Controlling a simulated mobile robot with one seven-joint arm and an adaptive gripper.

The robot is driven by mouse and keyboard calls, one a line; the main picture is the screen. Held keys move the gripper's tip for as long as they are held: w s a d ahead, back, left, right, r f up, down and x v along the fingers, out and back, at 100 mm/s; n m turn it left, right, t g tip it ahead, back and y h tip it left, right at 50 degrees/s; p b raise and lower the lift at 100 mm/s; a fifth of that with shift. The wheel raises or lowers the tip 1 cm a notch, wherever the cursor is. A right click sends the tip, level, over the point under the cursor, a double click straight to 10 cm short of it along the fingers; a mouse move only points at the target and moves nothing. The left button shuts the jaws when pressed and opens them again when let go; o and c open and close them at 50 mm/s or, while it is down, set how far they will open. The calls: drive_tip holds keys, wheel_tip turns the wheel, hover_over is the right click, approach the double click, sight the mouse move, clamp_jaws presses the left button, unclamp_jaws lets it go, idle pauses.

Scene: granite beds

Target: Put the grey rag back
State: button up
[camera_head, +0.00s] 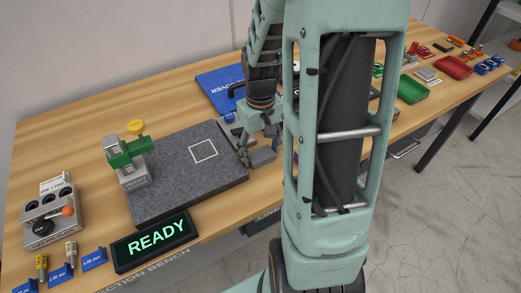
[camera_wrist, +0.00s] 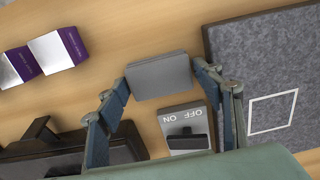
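The grey rag (camera_wrist: 160,76) looks like a flat folded grey block in the wrist view. It spans the gap between the two fingertips of my gripper (camera_wrist: 163,80) and touches both. In the head view my gripper (camera_head: 252,148) is at the right edge of the granite plate (camera_head: 172,195), with a grey piece, likely the rag (camera_head: 263,157), at its fingertips. The granite plate, with a white square outline, also shows at the right of the wrist view (camera_wrist: 250,60). Whether the rag touches the bench is hard to tell.
A switch box marked ON and OFF (camera_wrist: 184,130) lies just below the rag in the wrist view. A black device (camera_wrist: 70,155) and purple-white boxes (camera_wrist: 55,50) are at left.

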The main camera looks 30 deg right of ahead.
sight(260, 153)
drive_tip(key=shift+r, duration=0.1)
wheel_tip(260, 153, up, 12)
drive_tip(key=p, duration=0.1)
idle(0.4)
